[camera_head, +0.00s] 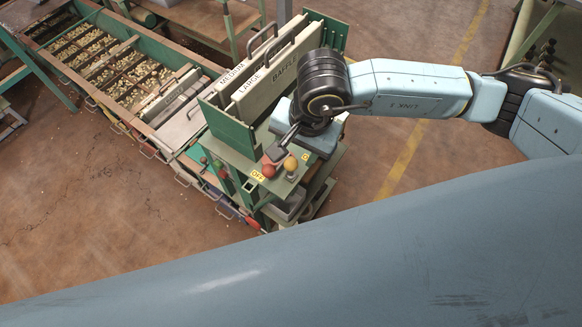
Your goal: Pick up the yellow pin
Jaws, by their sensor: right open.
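The yellow pin (290,164) stands upright on the small green stand, its round yellow head on a pale stem. My right gripper (277,152) comes in from the right, just to the upper left of the yellow head in the picture. It is open, and its dark finger shows close to the yellow and red heads. Nothing shows between its jaws. I cannot tell whether it touches either head. Its other finger is largely hidden by the wrist. My left gripper is not in view.
A red pin (268,170) stands just left of the yellow one, by a yellow "OFF" label (257,176). Nut hoppers (110,75) stretch to the upper left. Brown floor (90,220) is open at left.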

